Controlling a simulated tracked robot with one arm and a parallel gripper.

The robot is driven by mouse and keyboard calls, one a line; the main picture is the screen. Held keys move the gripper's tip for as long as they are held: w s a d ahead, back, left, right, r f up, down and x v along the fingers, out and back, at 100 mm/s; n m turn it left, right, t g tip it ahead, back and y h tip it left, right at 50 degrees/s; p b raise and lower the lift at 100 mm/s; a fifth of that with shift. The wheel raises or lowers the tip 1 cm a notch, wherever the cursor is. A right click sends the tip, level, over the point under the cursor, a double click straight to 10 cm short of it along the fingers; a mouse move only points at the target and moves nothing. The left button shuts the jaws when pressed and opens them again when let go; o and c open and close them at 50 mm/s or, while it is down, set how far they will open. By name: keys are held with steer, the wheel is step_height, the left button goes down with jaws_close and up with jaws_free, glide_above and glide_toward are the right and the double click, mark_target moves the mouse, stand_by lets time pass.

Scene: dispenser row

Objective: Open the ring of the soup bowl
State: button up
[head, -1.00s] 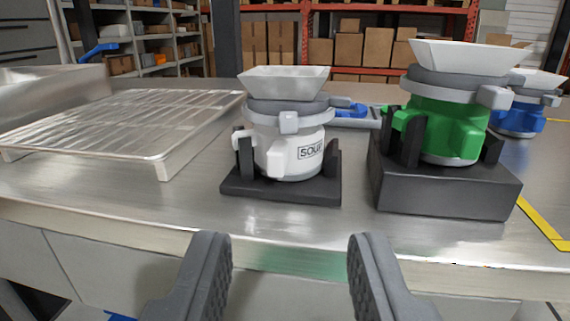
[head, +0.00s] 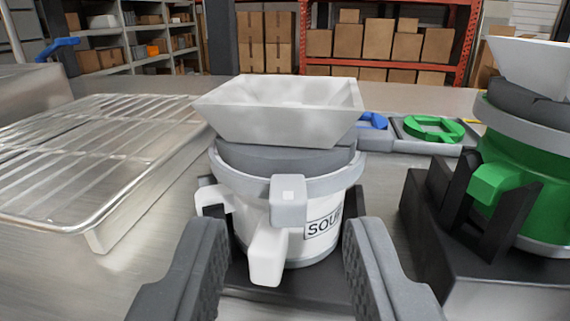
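The white soup dispenser (head: 300,220), labelled SOUP, stands upright on a dark base (head: 240,282) in the middle of the head view. A white square bowl (head: 285,112) sits on top of it. A grey ring (head: 335,180) runs around its neck, with a grey block-shaped tab (head: 288,198) facing me. A white handle (head: 267,252) sticks out below the tab. My gripper (head: 285,235) is open and empty, its fingers at the near left and right of the dispenser. Whether a finger touches it I cannot tell.
A green dispenser (head: 535,190) stands on a dark block (head: 430,235) at the right. A wire rack (head: 80,160) lies at the left. Behind are a green ring-shaped part (head: 432,128) and a blue part (head: 373,121) in trays. Bare steel counter shows at the near left.

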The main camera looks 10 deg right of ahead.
mark_target(288, 199)
steer(key=shift+w+d, duration=0.1)
steer(key=shift+w, duration=1.15)
jaws_close()
steer(key=shift+d+r, duration=0.1)
